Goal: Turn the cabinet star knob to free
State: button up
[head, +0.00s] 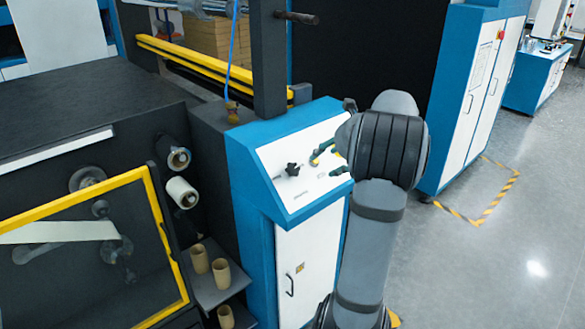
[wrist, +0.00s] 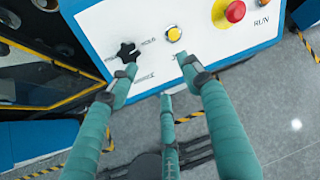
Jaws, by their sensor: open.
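The black star knob (head: 292,169) sits on the white sloped panel (head: 306,193) of the blue cabinet. In the wrist view the star knob (wrist: 127,52) is at the panel's left part, with small labels beside it that I cannot read for certain. My gripper (head: 326,160) is over the panel, to the right of the knob in the head view. In the wrist view my gripper (wrist: 160,73) has its teal fingers spread apart and empty. The left fingertip shows just below the knob; I cannot tell whether it touches.
A yellow button (wrist: 174,34), a red mushroom button (wrist: 235,11) and an orange button (wrist: 264,3) marked RUN share the panel. Left of the cabinet are dark rolls, a yellow-framed guard (head: 90,192) and cardboard cores (head: 221,272). Open floor (head: 470,265) lies right.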

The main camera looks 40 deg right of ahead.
aim_at(294, 169)
jog(key=w+a+f+m, duration=0.1)
jog(key=w+f+m, duration=0.1)
jog(key=w, duration=0.1)
jog(key=w+a+f+m+y+p, duration=0.1)
jog(key=w+a+f+m, duration=0.1)
jog(key=w+m, duration=0.1)
jog(key=w+a+f+m+y, duration=0.1)
jog(key=w+f+m, duration=0.1)
jog(key=m, duration=0.1)
jog(key=shift+w+a+t, duration=0.15)
jog(key=shift+w+t, duration=0.25)
jog(key=c, duration=0.3)
jog(key=c, duration=0.8)
jog(key=shift+c, duration=0.4)
